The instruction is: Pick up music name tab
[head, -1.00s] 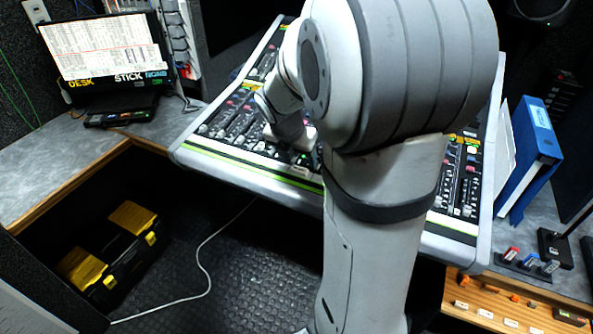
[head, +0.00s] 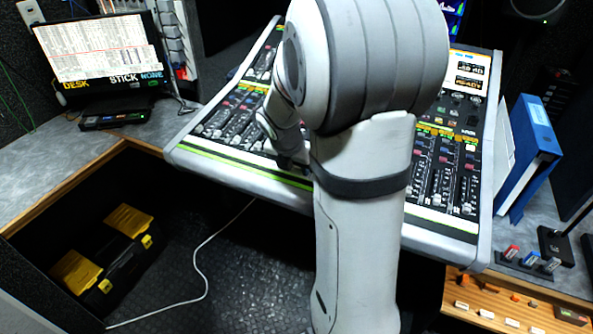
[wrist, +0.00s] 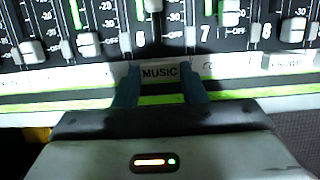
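The music name tab (wrist: 160,72) is a small pale label reading "MUSIC" on the strip along the console's front edge, below the faders. In the wrist view my gripper (wrist: 160,75) has one blue finger on each side of the tab. The fingers are apart with the tab between their tips, very close to both. I cannot tell whether they touch it. In the head view my own arm hides the tab and the fingertips.
The mixing console (head: 240,173) has several raised faders, such as the white one (wrist: 88,44) just beyond the tab. Another pale label (wrist: 232,70) lies right of the tab. A blue binder (head: 530,155) stands right of the console. A black-and-yellow toolbox (head: 110,262) sits low at left.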

